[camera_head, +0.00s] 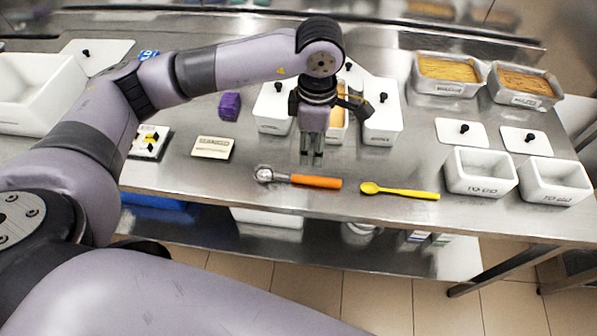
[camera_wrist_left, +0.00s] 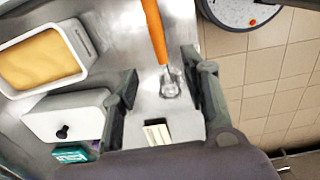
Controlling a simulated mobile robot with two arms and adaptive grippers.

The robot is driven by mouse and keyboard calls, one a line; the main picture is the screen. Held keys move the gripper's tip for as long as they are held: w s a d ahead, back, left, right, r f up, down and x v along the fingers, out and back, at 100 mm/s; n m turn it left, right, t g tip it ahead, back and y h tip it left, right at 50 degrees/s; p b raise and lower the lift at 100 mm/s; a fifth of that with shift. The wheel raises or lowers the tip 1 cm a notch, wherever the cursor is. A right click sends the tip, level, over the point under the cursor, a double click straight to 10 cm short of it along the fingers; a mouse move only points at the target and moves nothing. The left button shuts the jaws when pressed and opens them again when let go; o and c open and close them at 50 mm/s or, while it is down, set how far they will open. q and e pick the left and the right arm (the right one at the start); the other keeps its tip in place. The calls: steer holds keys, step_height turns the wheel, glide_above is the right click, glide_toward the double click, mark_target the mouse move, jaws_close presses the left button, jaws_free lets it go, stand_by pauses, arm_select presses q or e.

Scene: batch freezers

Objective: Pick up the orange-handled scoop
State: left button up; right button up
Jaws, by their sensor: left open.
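The orange-handled scoop (camera_head: 315,181) lies flat on the steel table near its front edge, its metal bowl to the left. My left gripper (camera_head: 311,155) points down above the table, just behind the scoop's handle in the head view. In the left wrist view the gripper (camera_wrist_left: 168,80) is open and empty. The scoop (camera_wrist_left: 155,32) shows there too, its metal bowl between the two fingers in the picture and its handle running up past them. The gap between fingers and scoop is hard to judge. My right gripper is not in view.
A yellow spoon (camera_head: 400,191) lies right of the scoop. White lidded tubs (camera_head: 382,112) stand behind the gripper. Empty white tubs (camera_head: 480,172) stand at the right. A beige card (camera_head: 212,147) and a purple box (camera_head: 229,106) lie left.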

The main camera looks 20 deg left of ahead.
mark_target(311, 178)
arm_select(q)
step_height(311, 178, down, 4)
steer(key=shift+w+r+p, duration=0.1)
steer(key=shift+p, duration=0.4)
steer(key=f, duration=0.3)
steer(key=shift+w+p, duration=0.25)
steer(key=shift+p, duration=0.1)
steer(key=shift+s+f, duration=0.1)
steer(key=shift+f, duration=0.4)
steer(key=shift+f+p, duration=0.3)
steer(key=shift+p, duration=0.15)
step_height(311, 178, down, 4)
steer(key=shift+r+p, duration=0.1)
steer(key=shift+p, duration=0.75)
steer(key=shift+f, duration=0.4)
steer(key=c, duration=0.4)
jaws_close()
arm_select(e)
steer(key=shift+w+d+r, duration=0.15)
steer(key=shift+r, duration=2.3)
